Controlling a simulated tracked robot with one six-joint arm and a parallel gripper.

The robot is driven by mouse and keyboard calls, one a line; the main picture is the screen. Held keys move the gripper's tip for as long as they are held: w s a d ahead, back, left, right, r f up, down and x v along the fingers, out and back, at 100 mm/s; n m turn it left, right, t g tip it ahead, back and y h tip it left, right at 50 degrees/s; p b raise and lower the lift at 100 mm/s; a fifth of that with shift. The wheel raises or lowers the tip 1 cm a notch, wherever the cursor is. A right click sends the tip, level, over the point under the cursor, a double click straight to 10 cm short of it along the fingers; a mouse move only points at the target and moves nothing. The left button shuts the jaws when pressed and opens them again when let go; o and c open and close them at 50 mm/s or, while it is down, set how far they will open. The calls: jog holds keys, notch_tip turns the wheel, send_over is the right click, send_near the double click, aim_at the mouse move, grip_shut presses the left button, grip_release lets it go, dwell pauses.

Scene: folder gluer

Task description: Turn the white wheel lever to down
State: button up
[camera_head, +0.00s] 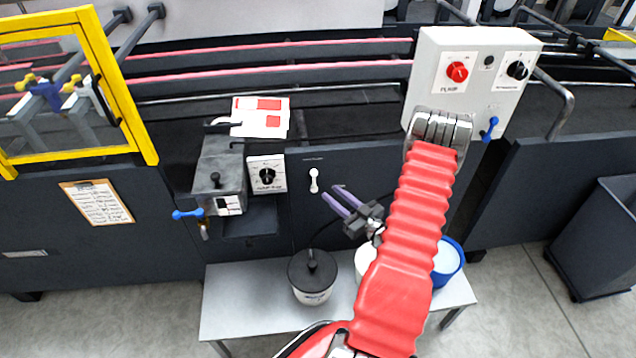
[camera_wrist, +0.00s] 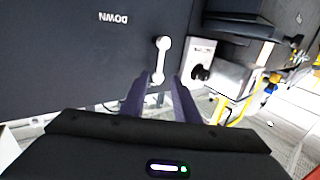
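The white wheel lever (camera_head: 314,181) is a small white handle on the dark front panel of the machine, standing about upright in the head view. In the wrist view the lever (camera_wrist: 160,60) shows nearly upright in the picture, just beyond the fingertips. An upside-down DOWN label (camera_wrist: 113,18) is on the panel beside it. My gripper (camera_head: 333,191) has two purple fingers, spread and empty, just right of and below the lever. In the wrist view my gripper (camera_wrist: 159,80) frames the lever's near end between its tips; contact cannot be told.
A black dial box (camera_head: 266,175) and a grey unit with a blue handle (camera_head: 188,213) are left of the lever. A white control box (camera_head: 470,75) is upper right. A bench (camera_head: 240,290) holding pots stands below. A yellow-framed guard (camera_head: 150,145) is at left.

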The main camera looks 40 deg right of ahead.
aim_at(314, 181)
jog(key=w, duration=0.8)
jog(key=shift+w, duration=0.15)
jog(key=shift+c, duration=0.5)
grip_shut()
